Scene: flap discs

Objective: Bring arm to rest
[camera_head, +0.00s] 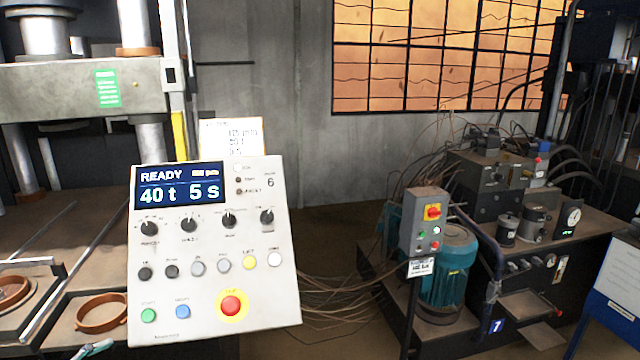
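Neither of my grippers nor my arms shows in the head view. A white control panel (214,290) stands in the left half, close to me. Its screen (180,187) reads READY, 40 t and 5 s. Below the screen are several black knobs, a row of small buttons, a green button (148,315), a blue button (183,311) and a red stop button (231,306) on a yellow ring.
A large press (75,90) stands behind the panel on the left. A copper-coloured ring (102,328) lies at its lower left. A grey switch box (424,222) on a post, a teal motor (455,262) and a hydraulic bench (590,235) with hoses fill the right.

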